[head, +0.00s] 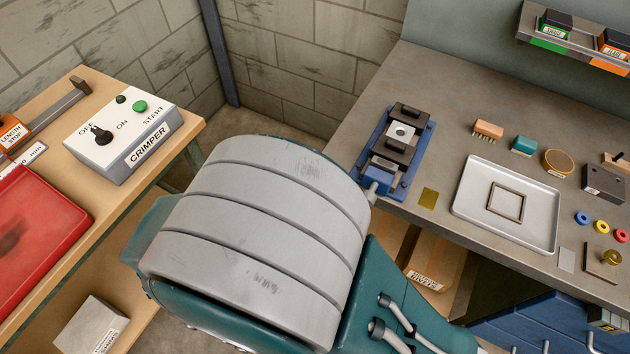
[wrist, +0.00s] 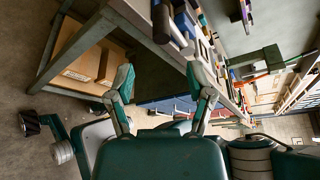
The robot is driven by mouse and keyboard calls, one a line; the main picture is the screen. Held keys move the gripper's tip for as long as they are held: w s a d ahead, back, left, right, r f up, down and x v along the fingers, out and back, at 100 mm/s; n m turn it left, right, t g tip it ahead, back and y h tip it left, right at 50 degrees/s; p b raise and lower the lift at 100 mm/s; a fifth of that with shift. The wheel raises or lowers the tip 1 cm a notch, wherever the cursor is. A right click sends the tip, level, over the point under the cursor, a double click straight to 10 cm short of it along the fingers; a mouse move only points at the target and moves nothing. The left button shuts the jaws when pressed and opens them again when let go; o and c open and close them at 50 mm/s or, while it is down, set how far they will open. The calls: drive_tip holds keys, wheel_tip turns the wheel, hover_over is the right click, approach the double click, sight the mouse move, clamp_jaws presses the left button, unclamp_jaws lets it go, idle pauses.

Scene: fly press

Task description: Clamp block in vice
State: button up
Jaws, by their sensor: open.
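The blue vice (head: 377,158) stands on the grey workbench in the head view, with two dark jaws. A pale square block with a round mark on top (head: 402,132) sits between the jaws; I cannot tell whether both touch it. The vice's screw end (head: 379,182) points toward the bench's front edge, partly behind my arm. My gripper (wrist: 160,84) shows in the wrist view with its two fingers wide apart and nothing between them. It is below and in front of the bench edge, away from the vice.
My grey and teal arm fills the middle of the head view. A metal tray (head: 470,211), several small parts and a brass plate (head: 428,198) lie right of the vice. A crimper box (head: 120,138) and red tray (head: 42,228) are on the left table. Cardboard boxes (head: 434,260) sit under the bench.

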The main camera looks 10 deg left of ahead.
drive_tip(key=x, duration=1)
drive_tip(key=shift+w+d, duration=0.25)
drive_tip(key=shift+d, duration=0.05)
drive_tip(key=shift+f, duration=0.1)
clamp_jaws()
